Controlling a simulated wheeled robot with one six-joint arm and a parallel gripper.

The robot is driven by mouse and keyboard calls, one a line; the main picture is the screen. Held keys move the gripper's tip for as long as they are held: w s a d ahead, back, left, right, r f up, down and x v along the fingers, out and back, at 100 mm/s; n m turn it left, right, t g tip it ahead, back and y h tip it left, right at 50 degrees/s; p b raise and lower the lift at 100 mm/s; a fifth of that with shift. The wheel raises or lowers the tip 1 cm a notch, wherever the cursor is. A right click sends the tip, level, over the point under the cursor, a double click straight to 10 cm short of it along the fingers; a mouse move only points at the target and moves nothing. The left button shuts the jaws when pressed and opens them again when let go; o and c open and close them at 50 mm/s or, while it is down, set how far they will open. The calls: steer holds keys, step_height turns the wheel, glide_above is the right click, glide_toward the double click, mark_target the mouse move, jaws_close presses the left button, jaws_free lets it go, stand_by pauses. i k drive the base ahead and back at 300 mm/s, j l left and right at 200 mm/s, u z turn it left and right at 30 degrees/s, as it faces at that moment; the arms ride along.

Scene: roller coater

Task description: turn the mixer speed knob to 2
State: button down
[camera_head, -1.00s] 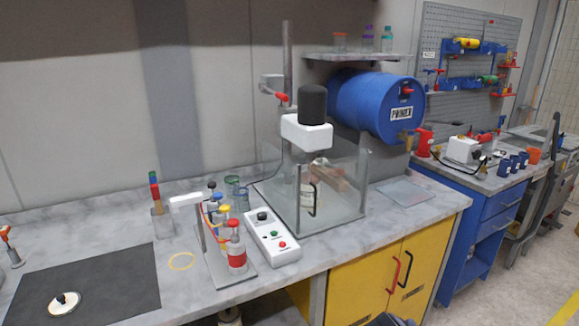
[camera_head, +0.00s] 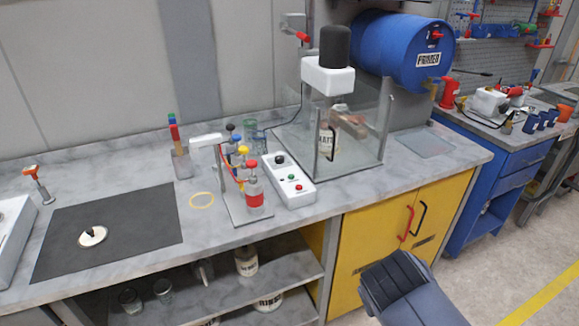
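The white control box (camera_head: 291,182) lies on the marble bench in front of the clear mixer enclosure. A black knob (camera_head: 280,160) sits at its far end, with a green button (camera_head: 291,177) and a red button (camera_head: 298,188) nearer. The knob's pointer and numbers are too small to read. The mixer head (camera_head: 328,76), white with a black motor, stands above the enclosure (camera_head: 375,130). A dark part of my arm (camera_head: 405,285) shows at the bottom right, in front of the yellow cabinet and apart from the box. No gripper fingers show.
A yellow ring (camera_head: 202,200) and a black mat (camera_head: 130,225) lie further left. A blue drum (camera_head: 400,50) is behind right. The bench between box and front edge is clear.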

mark_target(279, 159)
steer(key=i+j+z, duration=0.5)
steer(key=i+j, duration=0.4)
steer(key=j, duration=0.15)
